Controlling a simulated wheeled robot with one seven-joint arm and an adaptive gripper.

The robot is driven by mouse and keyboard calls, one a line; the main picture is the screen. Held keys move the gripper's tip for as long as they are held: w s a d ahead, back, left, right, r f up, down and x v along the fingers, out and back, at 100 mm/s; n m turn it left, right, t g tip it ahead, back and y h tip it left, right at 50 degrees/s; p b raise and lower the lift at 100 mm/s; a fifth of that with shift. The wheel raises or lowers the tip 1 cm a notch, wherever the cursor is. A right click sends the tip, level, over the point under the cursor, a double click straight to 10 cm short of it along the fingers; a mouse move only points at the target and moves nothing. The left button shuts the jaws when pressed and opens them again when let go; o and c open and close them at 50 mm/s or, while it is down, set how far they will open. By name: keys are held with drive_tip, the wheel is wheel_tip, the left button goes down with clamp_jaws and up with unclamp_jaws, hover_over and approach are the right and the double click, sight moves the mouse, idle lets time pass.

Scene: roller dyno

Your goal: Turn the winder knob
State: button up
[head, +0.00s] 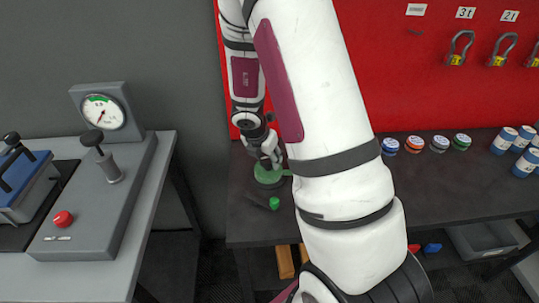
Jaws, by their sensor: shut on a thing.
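My gripper (269,161) is at the left end of the dark bench, partly hidden by my own arm. It points down and is shut on the top of a green round device (266,177), which looks like the winder with its knob. The knob itself is covered by the fingers, so its shape and angle cannot be told. A smaller green cylinder (274,203) sits at the near side of the device. The right side of the device is close to my white arm and partly hidden.
The dark bench (450,185) holds several small round tins (414,144) and blue-white cylinders (504,140). Shackles (460,48) hang on the red panel (400,90) behind. At left, a grey table (150,215) carries a gauge unit (104,112) with a red knob (63,219). A gap separates the two.

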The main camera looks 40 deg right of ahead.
drive_tip(key=shift+m+g, duration=0.3)
drive_tip(key=shift+m, duration=0.5)
drive_tip(key=shift+p, duration=0.3)
drive_tip(key=o, duration=1.2)
drive_tip(key=shift+d, duration=0.1)
drive_tip(key=shift+c, duration=0.2)
drive_tip(key=shift+r, duration=0.1)
drive_tip(key=v, duration=1.1)
drive_tip(key=shift+a+r, duration=0.3)
drive_tip(key=shift+a, duration=0.05)
